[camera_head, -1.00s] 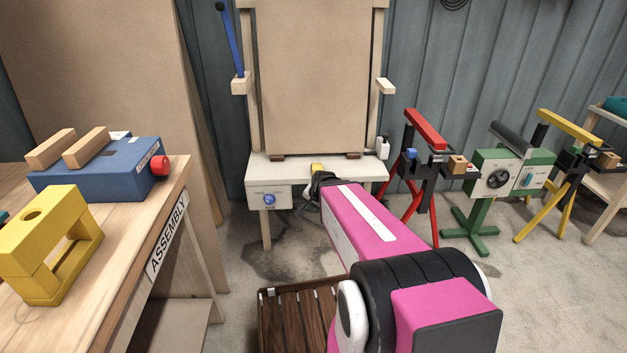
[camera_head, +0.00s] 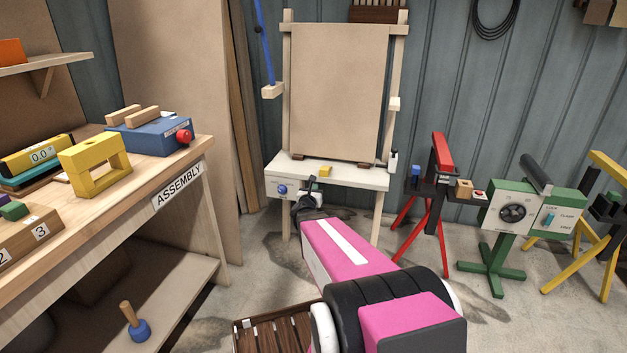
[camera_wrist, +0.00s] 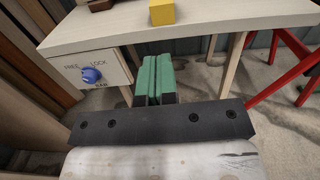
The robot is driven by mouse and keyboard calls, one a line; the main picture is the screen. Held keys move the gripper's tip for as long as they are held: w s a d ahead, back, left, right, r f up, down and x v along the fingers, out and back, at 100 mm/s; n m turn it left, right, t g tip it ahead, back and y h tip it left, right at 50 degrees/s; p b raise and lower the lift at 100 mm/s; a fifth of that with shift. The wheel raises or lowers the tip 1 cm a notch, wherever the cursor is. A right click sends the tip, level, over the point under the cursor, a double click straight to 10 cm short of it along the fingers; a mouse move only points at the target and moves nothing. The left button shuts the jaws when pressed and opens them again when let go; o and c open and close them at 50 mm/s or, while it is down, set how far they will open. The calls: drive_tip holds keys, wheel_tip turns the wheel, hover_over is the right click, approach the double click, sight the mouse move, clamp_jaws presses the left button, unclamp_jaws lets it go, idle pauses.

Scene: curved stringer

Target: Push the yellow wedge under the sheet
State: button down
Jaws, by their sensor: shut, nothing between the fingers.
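The yellow wedge (camera_head: 325,171) lies on the pale table (camera_head: 350,178) near its front edge. It also shows at the top of the wrist view (camera_wrist: 162,12). The tan sheet (camera_head: 338,90) stands upright in a wooden frame behind it, with small dark blocks at its lower corners. The wedge is in front of the sheet and apart from it. My gripper (camera_wrist: 156,78) is shut and empty, its green fingers together in front of the table edge, below and just short of the wedge. In the head view my arm partly hides it.
A panel with a blue knob marked FREE and LOCK (camera_wrist: 91,75) is on the table's front left. A red stand (camera_head: 430,190) and green stand (camera_head: 490,245) are to the right. The assembly bench (camera_head: 190,165) is at left. A slatted wooden crate (camera_head: 270,335) is near my base.

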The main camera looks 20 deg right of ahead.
approach(323, 171)
drive_tip(key=shift+m, duration=0.3)
drive_tip(key=x, duration=0.7)
drive_tip(key=shift+w+d+r, duration=0.1)
drive_tip(key=shift+w+d, duration=0.1)
drive_tip(key=x, duration=0.6)
drive_tip(key=shift+s+r, duration=0.1)
drive_tip(key=shift+s, duration=0.1)
